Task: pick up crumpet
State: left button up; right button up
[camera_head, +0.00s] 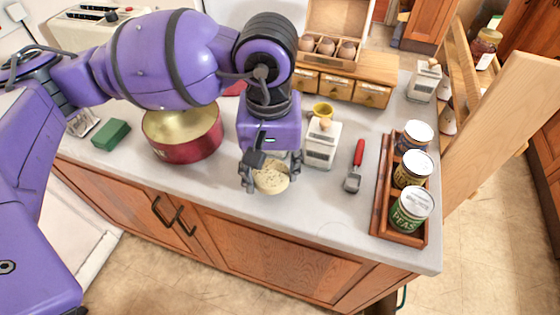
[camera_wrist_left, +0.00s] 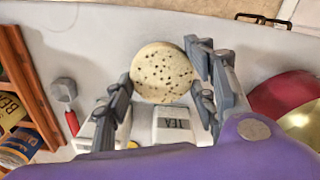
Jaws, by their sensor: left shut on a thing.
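The crumpet (camera_head: 271,179) is a pale round disc with small dark holes, near the front edge of the counter. My left gripper (camera_head: 270,172) comes down over it from above, one finger on each side. In the left wrist view the crumpet (camera_wrist_left: 162,73) sits between the two fingers of my left gripper (camera_wrist_left: 163,82), which are shut on it. I cannot tell whether the crumpet still touches the counter. My right gripper is in neither view.
A red pan (camera_head: 182,143) stands left of the gripper, with a green block (camera_head: 111,135) beyond it. A white tea canister (camera_head: 321,145) stands close behind. A red-handled tool (camera_head: 355,165) and a wooden tray (camera_head: 378,209) of cans are to the right.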

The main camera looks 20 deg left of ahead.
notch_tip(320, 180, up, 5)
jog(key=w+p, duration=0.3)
jog(key=p, duration=0.1)
pick_arm(q)
jog(key=s+d+r+p, duration=0.1)
jog(key=s+d+r, duration=0.5)
jog(key=s+r, duration=0.5)
jog(key=w+a+f+b, duration=0.1)
jog(key=w+a+b, duration=0.6)
jog(key=a, duration=0.8)
jog(key=w+a+f+b, duration=0.2)
jog(key=w+a+b, duration=0.5)
jog(key=w+a, duration=0.5)
jog(key=shift+a, duration=1.5)
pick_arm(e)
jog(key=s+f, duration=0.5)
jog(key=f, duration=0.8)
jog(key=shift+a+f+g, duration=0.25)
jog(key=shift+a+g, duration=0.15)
pick_arm(q)
jog(key=shift+w, duration=0.1)
